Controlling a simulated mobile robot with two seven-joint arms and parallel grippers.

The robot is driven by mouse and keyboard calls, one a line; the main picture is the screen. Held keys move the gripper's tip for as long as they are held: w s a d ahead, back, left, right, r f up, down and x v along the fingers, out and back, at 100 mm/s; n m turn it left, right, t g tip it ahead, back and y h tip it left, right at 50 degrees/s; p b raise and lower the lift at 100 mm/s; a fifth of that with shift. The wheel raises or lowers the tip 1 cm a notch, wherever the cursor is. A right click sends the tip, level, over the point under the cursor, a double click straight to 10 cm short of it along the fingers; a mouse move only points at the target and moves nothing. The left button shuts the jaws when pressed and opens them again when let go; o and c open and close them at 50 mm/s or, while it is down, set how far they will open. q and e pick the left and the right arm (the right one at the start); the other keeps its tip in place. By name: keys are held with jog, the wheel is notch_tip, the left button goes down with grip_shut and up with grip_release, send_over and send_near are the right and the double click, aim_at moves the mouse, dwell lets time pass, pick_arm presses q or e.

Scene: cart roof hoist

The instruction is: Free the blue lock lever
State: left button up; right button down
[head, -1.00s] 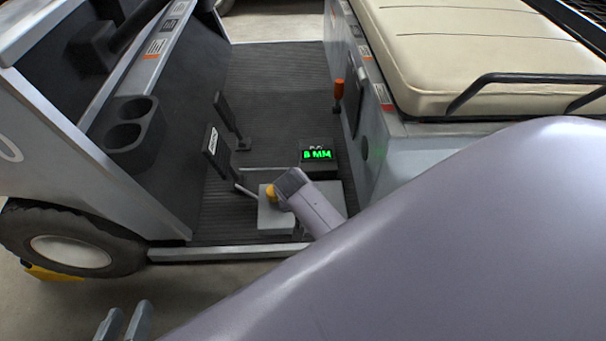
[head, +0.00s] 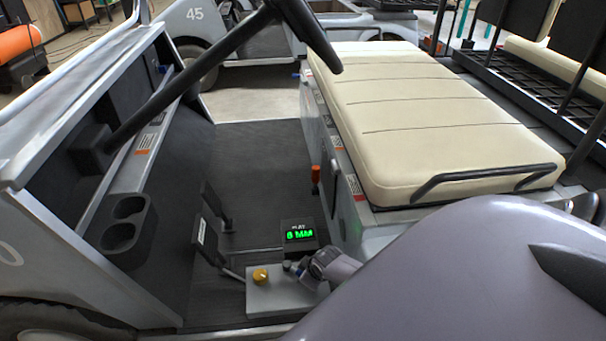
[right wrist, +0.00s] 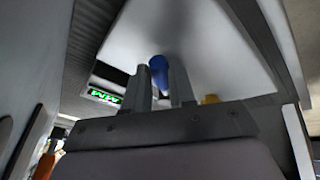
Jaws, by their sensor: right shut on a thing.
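The blue lock lever (right wrist: 158,72) shows in the right wrist view as a short blue cylinder between my fingers. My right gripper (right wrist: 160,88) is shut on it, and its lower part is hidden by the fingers. In the head view my right gripper (head: 294,267) is at the pale grey box (head: 262,300) on the cart floor, right of a yellow knob (head: 260,275). I cannot make out the blue lever there. My left gripper is not in view.
A display reading "8 MM" (head: 299,234) sits just behind the box. Two pedals (head: 207,240) stand to its left. An orange-red knobbed lever (head: 315,175) stands by the seat base. The cream seat (head: 430,130) and black steering wheel (head: 305,30) are above. Floor behind the pedals is clear.

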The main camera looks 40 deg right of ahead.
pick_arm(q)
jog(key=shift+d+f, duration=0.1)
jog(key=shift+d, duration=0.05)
pick_arm(e)
jog(key=shift+w+d+n, duration=0.25)
jog(key=shift+d+n, duration=0.15)
jog(key=shift+n, duration=0.1)
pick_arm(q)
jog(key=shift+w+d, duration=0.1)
pick_arm(e)
jog(key=shift+r+y, duration=0.1)
jog(key=shift+y, duration=0.2)
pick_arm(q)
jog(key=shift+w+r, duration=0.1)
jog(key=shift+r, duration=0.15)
pick_arm(e)
jog(key=c, duration=0.9)
grip_release()
